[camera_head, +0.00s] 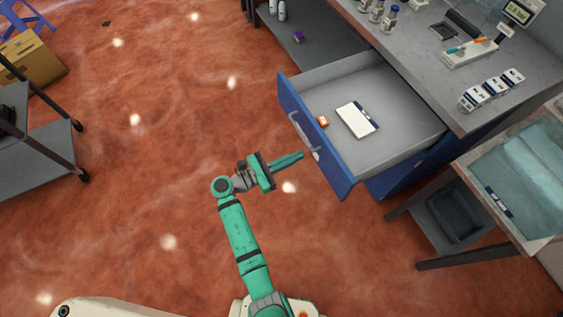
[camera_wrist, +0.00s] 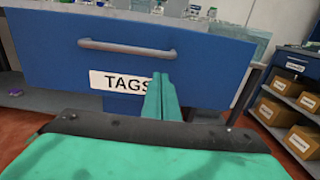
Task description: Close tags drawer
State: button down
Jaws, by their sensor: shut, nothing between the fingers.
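The tags drawer (camera_head: 400,115) is pulled well out from the bench in the head view. Its blue front (camera_wrist: 215,62) fills the upper wrist view, with a grey bar handle (camera_wrist: 127,47) and a white label (camera_wrist: 118,81) reading TAGS. Inside the drawer lie a white block with a dark end (camera_head: 357,119) and a small orange item (camera_head: 322,121). My gripper (camera_head: 301,155) is shut and empty, its fingertips just in front of the drawer front. In the wrist view the fingers (camera_wrist: 162,88) cover the label's right end. Whether they touch the front I cannot tell.
The grey bench top (camera_head: 430,50) holds bottles and several label boxes (camera_head: 492,90). A side table (camera_head: 520,185) with a teal sheet stands right of the drawer. A dark cart (camera_head: 40,150) stands at far left. The red floor left of the drawer is clear.

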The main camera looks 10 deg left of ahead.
jog(key=x, duration=0.5)
jog(key=shift+w, duration=0.1)
dwell(0.3)
